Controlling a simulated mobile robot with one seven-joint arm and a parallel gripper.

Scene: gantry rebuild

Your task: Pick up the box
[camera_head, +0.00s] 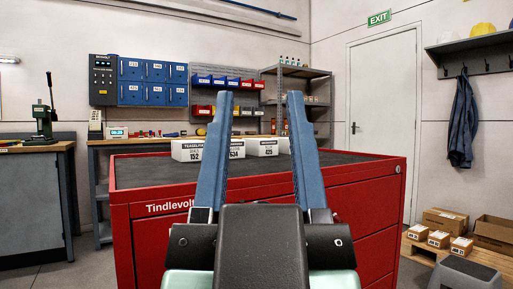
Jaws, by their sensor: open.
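White boxes with black print stand on the dark top of a red cabinet (260,188), beyond my gripper. The left white box (186,151) is marked 152. Another white box face (237,149), marked 634, shows just right of my left finger and is partly hidden by it. A third white box (266,147), marked 425, is further right, partly behind my right finger. I cannot tell which box is meant. My gripper (260,96) is open and empty, its two long blue fingers pointing forward, apart from the boxes as far as I can see.
The cabinet's right top (350,158) is clear. A workbench (130,142) with tools and a shelf rack (300,90) stand behind. Small cartons (438,238) and an open cardboard box (493,233) sit on a pallet at right. A green press (42,125) stands at left.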

